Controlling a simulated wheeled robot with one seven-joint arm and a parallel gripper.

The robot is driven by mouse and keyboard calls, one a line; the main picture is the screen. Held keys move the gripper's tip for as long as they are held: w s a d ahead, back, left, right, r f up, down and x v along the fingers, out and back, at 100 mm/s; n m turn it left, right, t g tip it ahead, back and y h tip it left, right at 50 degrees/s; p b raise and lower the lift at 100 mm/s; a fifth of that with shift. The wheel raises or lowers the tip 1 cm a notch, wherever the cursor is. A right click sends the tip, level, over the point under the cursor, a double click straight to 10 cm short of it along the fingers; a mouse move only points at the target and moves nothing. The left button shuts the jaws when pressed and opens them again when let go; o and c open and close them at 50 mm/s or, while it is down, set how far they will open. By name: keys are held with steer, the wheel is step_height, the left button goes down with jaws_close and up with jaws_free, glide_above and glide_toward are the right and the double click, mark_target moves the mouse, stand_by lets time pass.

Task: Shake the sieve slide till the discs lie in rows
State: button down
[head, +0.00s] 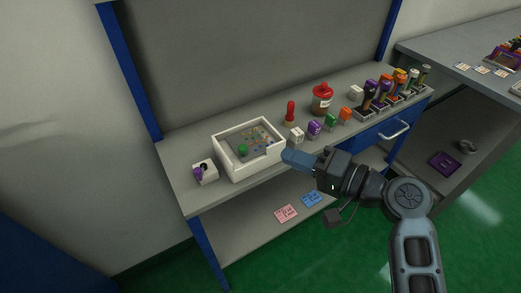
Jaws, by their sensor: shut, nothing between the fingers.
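A white open-topped box (229,171) stands on the grey workbench. Inside it is a grey slide plate (230,142) with several small coloured discs (258,137) on it, orange and other colours. A green knob (243,150) stands at the near left of the plate. I cannot tell at this size whether the discs lie in rows. My gripper (287,156) is shut and empty, close to the box's right near corner. I cannot tell whether it touches the box, and it hides part of that corner.
A white block with a purple part (202,173) stands left of the box. Behind and right are a red-handled tool (290,111), a red-lidded jar (322,99), several small coloured blocks (314,129) and racks of handled tools (384,92). Pink and blue cards (287,214) lie on the lower shelf.

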steer(key=d+f+m+t+h, duration=0.1)
steer(key=d+f+m+t, duration=0.1)
steer(key=d+m, duration=0.15)
steer(key=shift+n, duration=0.35)
steer(key=x, duration=0.4)
steer(key=p+x, duration=0.1)
steer(key=x, duration=0.4)
steer(key=shift+s+a+r+p, duration=0.1)
steer(key=shift+s+r+p, duration=0.05)
steer(key=shift+r+p, duration=0.15)
steer(key=shift+s+a+f+p, duration=0.1)
steer(key=shift+a+f+p, duration=0.1)
steer(key=shift+a, duration=0.35)
steer(key=shift+s+a+f+p, duration=0.1)
steer(key=shift+s+a+p, duration=0.05)
steer(key=shift+a, duration=0.45)
steer(key=shift+a+f, duration=0.2)
steer(key=shift+a, duration=0.5)
steer(key=shift+s, duration=0.1)
steer(key=shift+s+a, duration=0.4)
steer(key=shift+a, duration=0.25)
steer(key=shift+s+a, duration=0.45)
steer(key=shift+a, duration=0.2)
